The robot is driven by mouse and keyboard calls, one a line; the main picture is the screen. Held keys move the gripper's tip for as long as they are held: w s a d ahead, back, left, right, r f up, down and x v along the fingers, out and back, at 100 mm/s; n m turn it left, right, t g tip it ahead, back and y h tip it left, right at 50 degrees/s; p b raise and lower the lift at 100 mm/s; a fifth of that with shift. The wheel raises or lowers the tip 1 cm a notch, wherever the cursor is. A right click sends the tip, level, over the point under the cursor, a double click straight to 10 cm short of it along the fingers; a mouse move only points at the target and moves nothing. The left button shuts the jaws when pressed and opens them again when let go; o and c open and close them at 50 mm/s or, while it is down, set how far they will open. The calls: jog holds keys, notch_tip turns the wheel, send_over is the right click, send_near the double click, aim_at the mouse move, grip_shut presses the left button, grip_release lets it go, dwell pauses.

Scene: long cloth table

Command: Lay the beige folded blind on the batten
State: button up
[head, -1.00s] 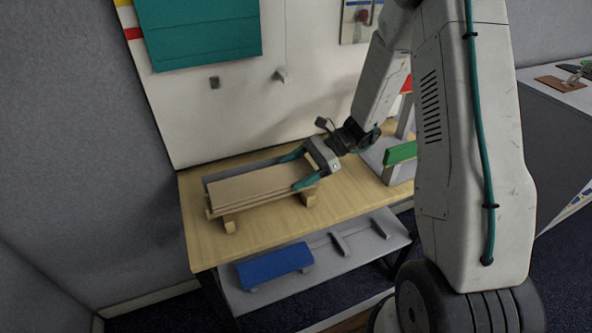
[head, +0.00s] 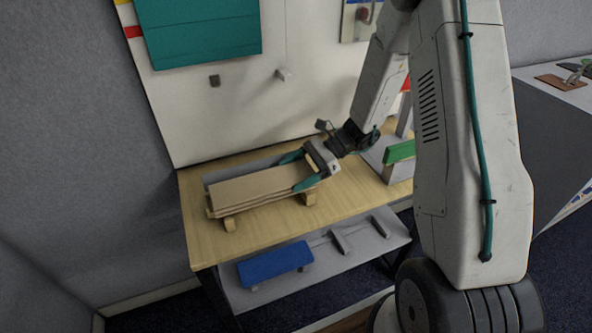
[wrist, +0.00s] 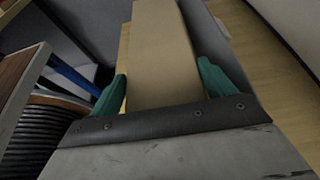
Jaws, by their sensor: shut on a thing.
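The beige folded blind (head: 250,186) is a long flat slab lying level above the wooden table, its long side running left to right. My gripper (head: 298,171) is at its right end, with teal fingers on either side of it, shut on it. In the wrist view the blind (wrist: 162,50) runs straight out between the two fingers (wrist: 163,85). A wooden strip, seemingly the batten (head: 262,205), shows just under the blind's front edge, with wooden blocks below. The blind hides most of it, and I cannot tell whether they touch.
A grey strip (head: 240,168) runs behind the blind, near the white wall board (head: 230,110). A rack with a green piece (head: 399,152) stands right of my gripper. A blue piece (head: 275,264) lies on the lower shelf. The table's (head: 350,203) front right is clear.

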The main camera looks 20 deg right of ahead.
jog(key=shift+f, duration=0.75)
jog(key=o, duration=1)
jog(key=shift+o, duration=0.2)
jog(key=shift+w+r, duration=0.1)
